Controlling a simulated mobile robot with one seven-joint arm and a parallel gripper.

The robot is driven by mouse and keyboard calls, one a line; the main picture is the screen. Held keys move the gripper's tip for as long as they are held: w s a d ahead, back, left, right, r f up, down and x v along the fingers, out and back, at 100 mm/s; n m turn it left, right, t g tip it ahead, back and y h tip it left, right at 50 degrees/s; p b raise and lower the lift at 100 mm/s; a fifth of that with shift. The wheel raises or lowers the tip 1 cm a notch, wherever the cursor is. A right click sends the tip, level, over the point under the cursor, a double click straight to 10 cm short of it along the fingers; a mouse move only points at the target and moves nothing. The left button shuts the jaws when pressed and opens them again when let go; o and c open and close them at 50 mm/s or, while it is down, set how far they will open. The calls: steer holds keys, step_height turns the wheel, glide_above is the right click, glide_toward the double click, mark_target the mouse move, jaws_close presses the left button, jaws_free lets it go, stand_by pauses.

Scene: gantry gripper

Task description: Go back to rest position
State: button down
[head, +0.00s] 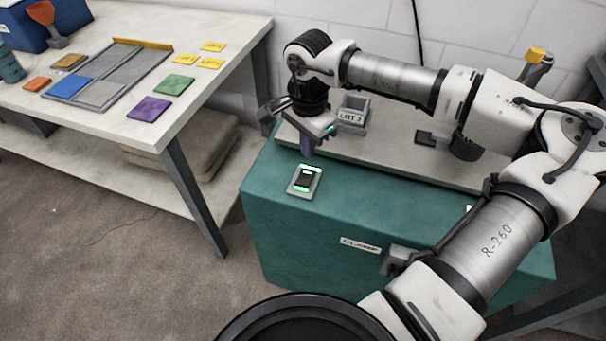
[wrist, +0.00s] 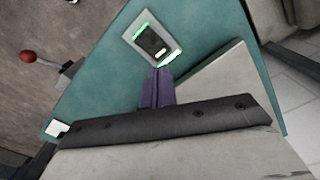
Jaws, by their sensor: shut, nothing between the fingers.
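My gripper (head: 306,146) hangs over the left end of the teal cabinet (head: 330,215), its purple fingers pointing down. The fingers (wrist: 158,88) are together and hold nothing. Just below and in front of them lies a small grey device (head: 305,181) with a dark centre and green lit ends, on the cabinet top. It also shows in the wrist view (wrist: 152,44), just beyond the fingertips. I cannot tell exactly how high the fingertips are above the top. My arm is bent and reaches in from the right.
A grey bin labelled LOT 7 (head: 354,112) stands close behind my gripper on a raised grey slab (head: 400,150). A dark block (head: 432,138) lies farther right. At left, a white table (head: 130,128) holds a tray and coloured tiles. Floor (head: 110,240) between is open.

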steer(key=shift+r, duration=0.65)
